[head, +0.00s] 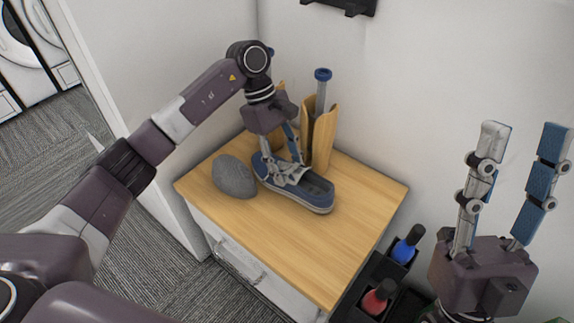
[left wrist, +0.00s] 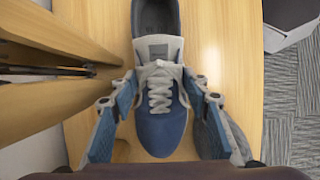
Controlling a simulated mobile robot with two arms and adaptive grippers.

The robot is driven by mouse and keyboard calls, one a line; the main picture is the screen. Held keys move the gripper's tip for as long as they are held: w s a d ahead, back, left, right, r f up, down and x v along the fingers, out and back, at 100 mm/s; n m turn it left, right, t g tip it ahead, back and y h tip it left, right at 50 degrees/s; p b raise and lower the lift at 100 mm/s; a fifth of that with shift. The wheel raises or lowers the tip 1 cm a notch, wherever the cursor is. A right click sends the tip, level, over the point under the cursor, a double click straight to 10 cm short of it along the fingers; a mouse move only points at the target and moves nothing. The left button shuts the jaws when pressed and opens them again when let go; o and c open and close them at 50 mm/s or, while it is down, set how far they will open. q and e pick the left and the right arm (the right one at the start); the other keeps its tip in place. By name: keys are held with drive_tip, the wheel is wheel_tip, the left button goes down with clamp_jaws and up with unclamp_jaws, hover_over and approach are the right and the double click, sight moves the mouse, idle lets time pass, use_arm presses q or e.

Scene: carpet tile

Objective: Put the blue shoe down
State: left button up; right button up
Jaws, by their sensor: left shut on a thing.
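The blue shoe (head: 308,192), with a grey tongue and white laces, is upright at the wooden cabinet top (head: 345,245). It also shows in the left wrist view (left wrist: 160,130), its toe toward the bottom. My left gripper (head: 285,172) comes down from above and is shut on the shoe, one finger on each side near the laces. The sole looks on or very close to the wood; I cannot tell whether it touches. My right gripper (head: 524,133) is open and empty, fingers pointing up, at the right.
A grey oval object (head: 234,176) lies beside the shoe on its left. A wooden holder (head: 321,135) with a blue-topped rod stands close behind it. The cabinet top's front right is clear. Right of the cabinet, a black rack holds a blue bottle (head: 407,246) and red bottle (head: 378,297).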

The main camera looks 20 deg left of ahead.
use_arm(q)
drive_tip(key=shift+f, duration=0.1)
drive_tip(key=o, duration=1.1)
drive_tip(key=shift+c, duration=0.2)
